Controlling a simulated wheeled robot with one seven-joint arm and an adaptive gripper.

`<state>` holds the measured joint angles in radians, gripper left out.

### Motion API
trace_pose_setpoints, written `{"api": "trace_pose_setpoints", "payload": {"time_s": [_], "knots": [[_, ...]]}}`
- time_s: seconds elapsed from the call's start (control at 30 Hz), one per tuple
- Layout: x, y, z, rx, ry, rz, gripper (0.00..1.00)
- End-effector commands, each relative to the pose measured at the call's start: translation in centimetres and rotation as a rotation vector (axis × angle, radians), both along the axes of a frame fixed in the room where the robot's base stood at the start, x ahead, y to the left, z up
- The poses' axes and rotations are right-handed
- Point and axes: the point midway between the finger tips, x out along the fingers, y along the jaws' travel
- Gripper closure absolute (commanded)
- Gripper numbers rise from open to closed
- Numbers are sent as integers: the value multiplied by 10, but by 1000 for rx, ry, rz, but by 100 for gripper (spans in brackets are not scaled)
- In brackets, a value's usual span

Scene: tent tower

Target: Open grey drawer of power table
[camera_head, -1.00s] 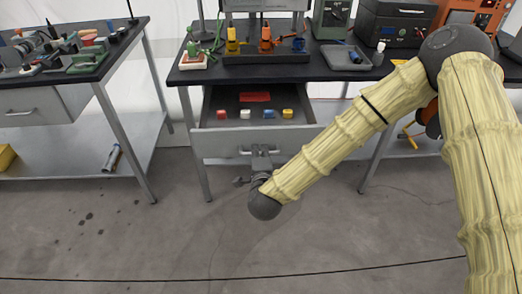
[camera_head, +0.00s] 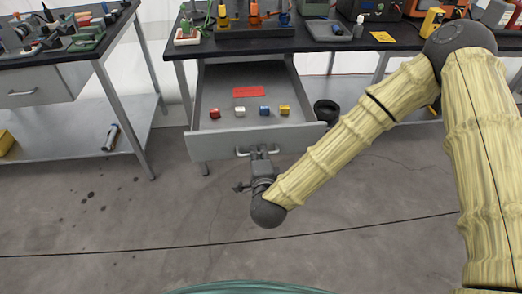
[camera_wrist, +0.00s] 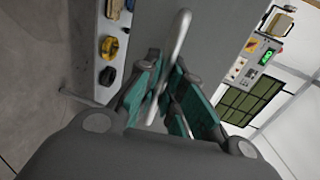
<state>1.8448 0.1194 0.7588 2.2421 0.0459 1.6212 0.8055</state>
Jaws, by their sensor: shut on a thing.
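The grey drawer (camera_head: 225,142) of the power table (camera_head: 300,43) is pulled well out in the head view. Inside it lie red, white, blue and yellow small blocks and a red label (camera_head: 248,92). My gripper (camera_head: 259,153) is at the drawer's front, at its handle (camera_head: 243,152). In the wrist view the gripper's teal fingers (camera_wrist: 160,95) are closed around the bar handle (camera_wrist: 174,55). The grey drawer front also shows in the wrist view behind the fingers.
The tabletop holds yellow, orange and blue tools on a dark stand (camera_head: 255,29) and a grey tray (camera_head: 328,30). A dark round container (camera_head: 326,111) stands right of the drawer. Another table (camera_head: 60,65) is at left. The floor before the drawer is open.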

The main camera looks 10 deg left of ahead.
Motion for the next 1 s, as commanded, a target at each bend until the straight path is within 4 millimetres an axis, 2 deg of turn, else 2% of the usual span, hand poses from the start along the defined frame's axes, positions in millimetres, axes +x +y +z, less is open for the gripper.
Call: {"api": "trace_pose_setpoints", "payload": {"time_s": [0.37, 0.4, 0.5, 0.83, 1.0], "knots": [[-3, 3, 0, 3, 2, 8, 100], [-3, 3, 0, 3, 2, 8, 83], [-2, 2, 0, 3, 2, 6, 68], [-3, 0, 0, 1, 1, 3, 68], [-15, -3, 3, 1, 1, 3, 68]]}}
